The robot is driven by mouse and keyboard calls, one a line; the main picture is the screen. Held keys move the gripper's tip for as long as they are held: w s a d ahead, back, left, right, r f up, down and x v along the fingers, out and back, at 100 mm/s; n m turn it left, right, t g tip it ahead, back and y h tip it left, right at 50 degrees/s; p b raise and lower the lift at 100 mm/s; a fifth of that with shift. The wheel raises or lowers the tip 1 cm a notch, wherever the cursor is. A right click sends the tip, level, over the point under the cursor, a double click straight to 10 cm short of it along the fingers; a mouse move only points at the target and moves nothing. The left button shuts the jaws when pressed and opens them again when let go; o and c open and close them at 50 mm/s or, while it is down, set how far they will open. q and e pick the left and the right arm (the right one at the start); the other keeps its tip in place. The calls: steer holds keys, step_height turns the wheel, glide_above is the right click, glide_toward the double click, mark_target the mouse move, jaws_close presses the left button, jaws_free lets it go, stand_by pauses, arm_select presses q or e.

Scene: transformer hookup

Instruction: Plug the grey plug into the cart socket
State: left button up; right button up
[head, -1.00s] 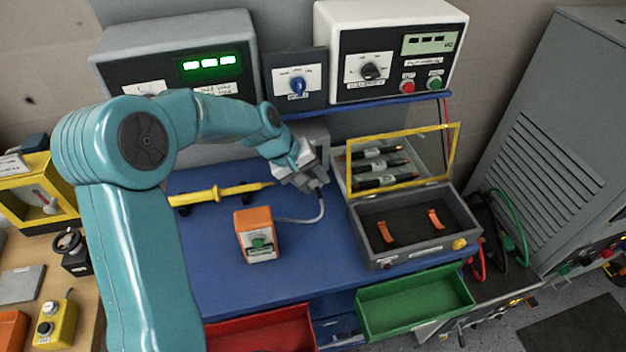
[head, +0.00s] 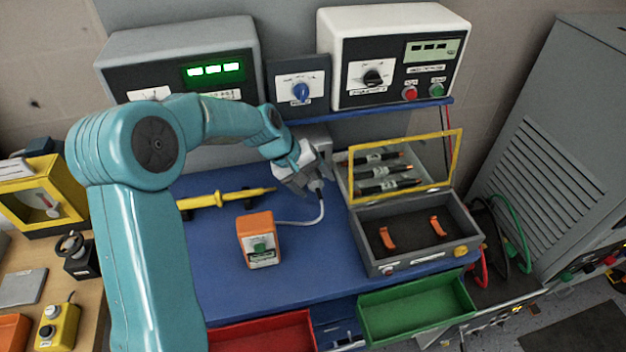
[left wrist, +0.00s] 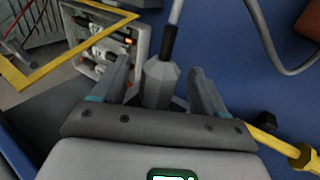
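The grey plug (left wrist: 160,82) has a faceted body and a black neck with a grey cable (head: 321,208). The cable runs to an orange box (head: 256,238) on the blue bench. My left gripper (left wrist: 158,78) is open around the plug in the left wrist view, with a narrow gap on each side. In the head view the left gripper (head: 312,182) is at the back of the bench, and it hides most of the plug. I cannot pick out the cart socket for sure. My right gripper is not in view.
A grey case (head: 413,233) with a raised yellow-framed lid stands to the right of the gripper. A yellow probe (head: 225,197) lies to the left on black rests. Instruments (head: 390,60) line the back shelf. Red and green drawers (head: 417,305) stand open in front.

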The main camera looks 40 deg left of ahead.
arm_select(q)
steer(key=shift+o, duration=1.1)
steer(key=shift+r, duration=0.1)
steer(key=p+v, duration=0.3)
steer(key=v, duration=0.4)
steer(key=b+v, duration=0.1)
steer(key=v, duration=1.5)
